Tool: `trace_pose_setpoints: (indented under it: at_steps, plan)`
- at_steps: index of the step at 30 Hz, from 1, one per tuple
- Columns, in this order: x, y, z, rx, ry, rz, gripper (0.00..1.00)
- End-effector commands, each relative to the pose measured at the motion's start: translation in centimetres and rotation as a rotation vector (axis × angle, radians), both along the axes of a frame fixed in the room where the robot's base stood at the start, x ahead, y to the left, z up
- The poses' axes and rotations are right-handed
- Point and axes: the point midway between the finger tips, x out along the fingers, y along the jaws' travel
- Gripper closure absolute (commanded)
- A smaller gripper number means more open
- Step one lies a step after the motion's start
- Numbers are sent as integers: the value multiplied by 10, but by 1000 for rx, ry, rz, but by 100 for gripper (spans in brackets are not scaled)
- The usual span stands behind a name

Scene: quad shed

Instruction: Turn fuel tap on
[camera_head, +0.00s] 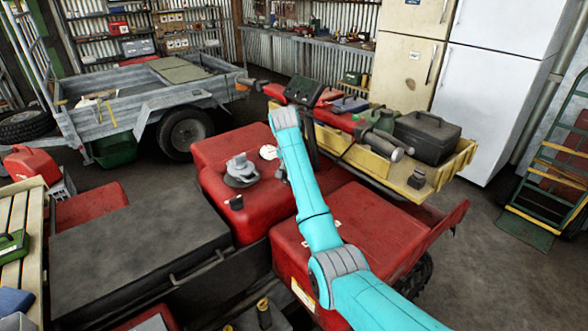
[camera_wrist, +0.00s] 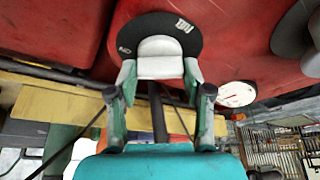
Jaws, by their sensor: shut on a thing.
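The fuel tap (camera_wrist: 160,47) shows in the wrist view as a pale grey lever on a round black plate (camera_wrist: 188,47). The plate carries the letters ON at its left and a white symbol at its upper right. It sits against the red bodywork. My gripper (camera_wrist: 160,72) is shut on the lever, with one finger on each side of it.
A white round gauge (camera_wrist: 236,94) is right of the tap in the wrist view. A grey cap (camera_head: 241,170) stands on the red tank. The handlebar console (camera_head: 304,90) and a yellow tray (camera_head: 425,182) with a dark toolbox (camera_head: 427,136) lie beyond my arm.

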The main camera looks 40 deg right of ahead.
Motion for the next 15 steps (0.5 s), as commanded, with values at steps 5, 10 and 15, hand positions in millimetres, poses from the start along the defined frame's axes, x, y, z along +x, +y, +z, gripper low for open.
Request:
trace_pose_setpoints:
  at_steps: [5,10,15]
  plan:
    - [0,0,-1,1,2,-67,85]
    - [0,0,-1,0,2,-99,85]
    - [0,0,-1,1,2,-108,85]
